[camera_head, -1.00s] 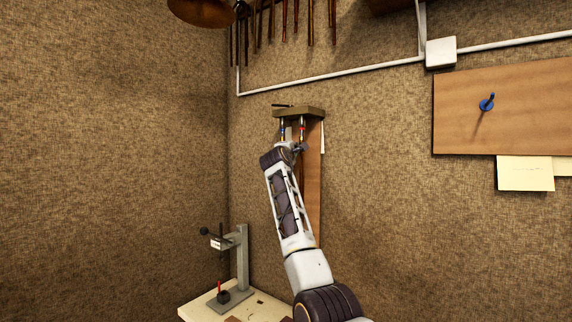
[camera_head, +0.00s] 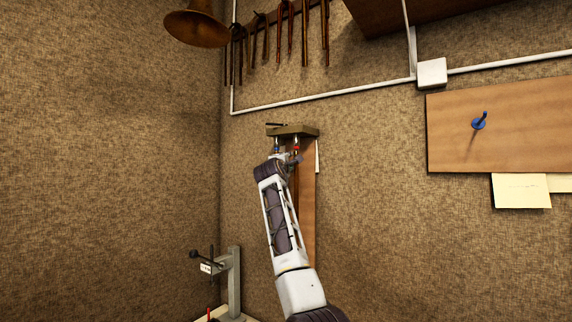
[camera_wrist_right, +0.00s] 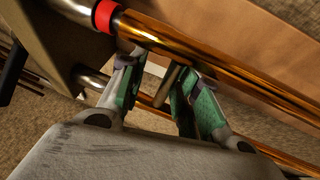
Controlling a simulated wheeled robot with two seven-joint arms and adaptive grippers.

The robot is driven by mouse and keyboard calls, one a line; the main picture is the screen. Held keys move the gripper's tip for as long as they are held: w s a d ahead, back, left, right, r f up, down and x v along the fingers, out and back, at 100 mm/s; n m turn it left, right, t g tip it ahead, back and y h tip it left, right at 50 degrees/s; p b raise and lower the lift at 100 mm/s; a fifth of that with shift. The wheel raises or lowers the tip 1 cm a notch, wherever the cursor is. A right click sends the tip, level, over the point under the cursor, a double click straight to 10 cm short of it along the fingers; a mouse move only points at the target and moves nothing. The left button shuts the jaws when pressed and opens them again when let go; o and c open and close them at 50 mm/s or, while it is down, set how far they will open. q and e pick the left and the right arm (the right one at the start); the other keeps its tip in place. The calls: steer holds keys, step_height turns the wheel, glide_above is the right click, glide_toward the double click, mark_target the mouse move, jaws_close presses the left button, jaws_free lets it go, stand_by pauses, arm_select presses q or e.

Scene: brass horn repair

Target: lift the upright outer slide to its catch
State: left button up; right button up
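The upright slide hangs below a wooden block (camera_head: 292,130) on the wall, in front of a tall wooden board (camera_head: 309,200). In the right wrist view one brass tube (camera_wrist_right: 225,70) with a red band (camera_wrist_right: 105,15) runs above a second, partly hidden tube. A short brace (camera_wrist_right: 172,85) joins them. My right gripper (camera_wrist_right: 160,75) has its green-padded fingers apart on either side of the brace, nearer the right finger, with a gap at the left one. In the head view the right gripper (camera_head: 286,158) is just below the block, its fingers mostly hidden. My left gripper is not seen.
A dark lever (camera_head: 275,124) sits on the block. Tools (camera_head: 285,35) and a brass bell (camera_head: 196,28) hang above. A white pipe (camera_head: 320,94) crosses the wall. A grey stand (camera_head: 234,280) is at lower left. The right wall holds a pegged board (camera_head: 500,130).

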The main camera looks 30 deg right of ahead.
steer(key=shift+s+a+f, duration=0.15)
steer(key=v, duration=1.1)
steer(key=shift+s+a, duration=0.15)
steer(key=shift+s, duration=0.05)
stand_by(0.6)
stand_by(0.5)
